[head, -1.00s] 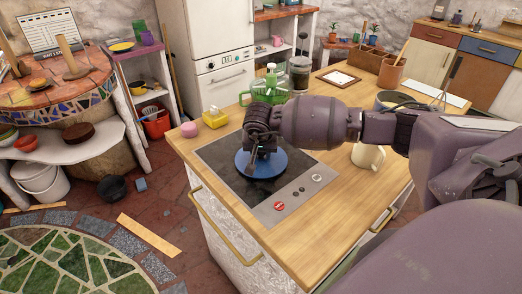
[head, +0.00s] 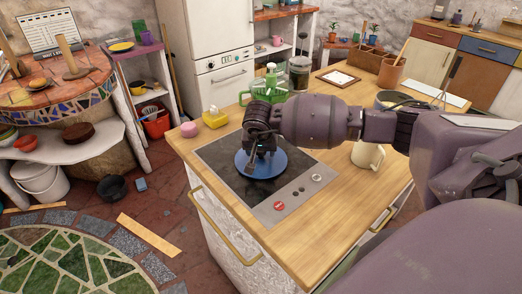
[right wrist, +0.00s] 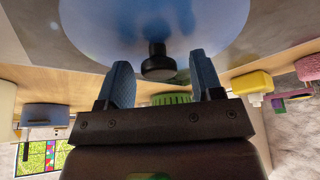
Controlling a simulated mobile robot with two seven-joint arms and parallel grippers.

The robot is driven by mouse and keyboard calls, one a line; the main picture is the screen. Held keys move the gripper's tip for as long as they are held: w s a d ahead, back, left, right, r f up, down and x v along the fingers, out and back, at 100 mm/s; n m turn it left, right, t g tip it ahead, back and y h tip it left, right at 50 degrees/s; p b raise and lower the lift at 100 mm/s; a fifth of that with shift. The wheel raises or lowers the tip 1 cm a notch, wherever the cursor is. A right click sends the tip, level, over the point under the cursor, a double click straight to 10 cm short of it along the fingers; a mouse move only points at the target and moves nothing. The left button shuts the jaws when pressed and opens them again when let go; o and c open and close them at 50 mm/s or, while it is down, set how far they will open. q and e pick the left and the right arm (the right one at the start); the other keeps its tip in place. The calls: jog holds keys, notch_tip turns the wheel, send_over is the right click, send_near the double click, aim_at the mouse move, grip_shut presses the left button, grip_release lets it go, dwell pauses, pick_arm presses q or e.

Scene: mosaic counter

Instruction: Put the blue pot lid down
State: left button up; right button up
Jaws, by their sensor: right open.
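The blue pot lid (head: 270,166) lies flat on the dark cooktop (head: 219,160) in the head view. In the right wrist view the lid (right wrist: 105,28) fills the top, and its black knob (right wrist: 158,63) sits in front of the open fingers. My right gripper (head: 254,170) is over the lid, and in the right wrist view its two fingers (right wrist: 160,78) stand apart on either side of the knob, not closed on it. The gripper hides part of the lid in the head view. My left gripper is not in view.
A pink item (head: 188,130), a yellow item (head: 214,118) and a green pot-like vessel (head: 262,92) stand behind the cooktop. A cream mug (head: 368,156) stands to its right, under my right arm. The front right of the wooden counter (head: 310,225) is clear.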

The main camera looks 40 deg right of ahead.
jog(key=v, duration=1.1)
jog(key=shift+r, duration=0.2)
jog(key=shift+s+a, duration=0.1)
